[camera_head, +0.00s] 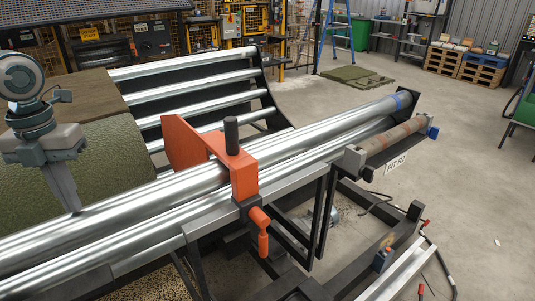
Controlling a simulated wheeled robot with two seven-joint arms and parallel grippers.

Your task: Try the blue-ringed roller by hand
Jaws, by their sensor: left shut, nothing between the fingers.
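The blue-ringed roller (345,126) is a long shiny metal cylinder. It runs diagonally from the lower left to the right, with its blue ring (400,103) near the far right end. An orange bracket (244,181) with a black knob crosses over its middle. My left gripper (74,209) comes in from the left, pointing down, its fingers shut together and empty. Its tips are at the left part of the roller, beside the green turf (95,160); I cannot tell whether they touch the metal. My right gripper is not in view.
A second metal roller (130,248) lies alongside in front. Several more rollers (205,95) slope behind. A rusty roller (391,139) sits at the right above a "FIT R2" tag (396,165). An orange handle (262,232) hangs below the bracket. Concrete floor is open at right.

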